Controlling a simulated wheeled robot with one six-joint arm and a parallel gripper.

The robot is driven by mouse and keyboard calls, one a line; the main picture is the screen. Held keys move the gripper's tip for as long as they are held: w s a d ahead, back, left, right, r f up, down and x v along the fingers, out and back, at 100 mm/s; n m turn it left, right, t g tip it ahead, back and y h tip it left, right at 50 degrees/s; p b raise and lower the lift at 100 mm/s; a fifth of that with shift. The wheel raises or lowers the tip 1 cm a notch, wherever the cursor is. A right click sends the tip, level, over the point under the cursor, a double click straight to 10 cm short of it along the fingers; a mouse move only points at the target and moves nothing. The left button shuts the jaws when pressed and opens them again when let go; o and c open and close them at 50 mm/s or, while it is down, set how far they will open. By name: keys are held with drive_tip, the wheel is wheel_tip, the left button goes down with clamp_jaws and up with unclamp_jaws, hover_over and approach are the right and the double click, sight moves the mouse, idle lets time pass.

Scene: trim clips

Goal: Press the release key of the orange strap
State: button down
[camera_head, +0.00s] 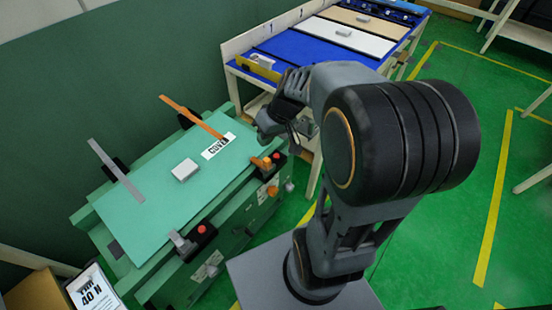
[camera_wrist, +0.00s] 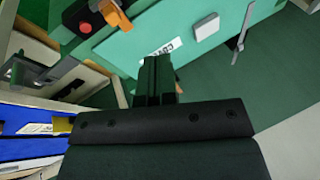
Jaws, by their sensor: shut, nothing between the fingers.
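The orange strap (camera_head: 195,117) lies across the far edge of the teal panel (camera_head: 150,205), and its orange end (camera_head: 262,163) is at the near right corner. That end sits beside a black block with a red key (camera_head: 277,156). In the wrist view the orange end (camera_wrist: 112,16) and the red key (camera_wrist: 85,27) are at the upper left. My gripper (camera_head: 280,130) is above the panel's right end, apart from the key. In the wrist view its fingers (camera_wrist: 157,78) are together and empty, and they hide part of the strap and label.
A grey strap (camera_head: 115,168) crosses the panel's left part, with its own red key (camera_head: 203,229) at the near edge. A white block (camera_head: 185,169) and a printed label (camera_head: 218,145) are on the panel. A blue-topped table (camera_head: 300,55) stands behind. Green floor is clear at right.

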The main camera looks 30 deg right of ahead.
drive_tip(key=w+d+f+t+y+b, duration=0.1)
drive_tip(key=w+d+f+t+y, duration=0.1)
drive_tip(key=w+d+f, duration=0.5)
drive_tip(key=shift+w+d+f+n+t+y+b, duration=0.3)
drive_tip(key=shift+w+d+f+n+y+b, duration=0.15)
drive_tip(key=shift+y, duration=0.25)
drive_tip(key=shift+f, duration=0.15)
drive_tip(key=b, duration=0.5)
hover_over(277, 154)
wheel_tip(277, 154, down, 8)
drive_tip(key=shift+s+r, duration=0.1)
drive_tip(key=shift+r, duration=0.1)
drive_tip(key=shift+f+b, duration=0.45)
drive_tip(key=shift+f, duration=0.05)
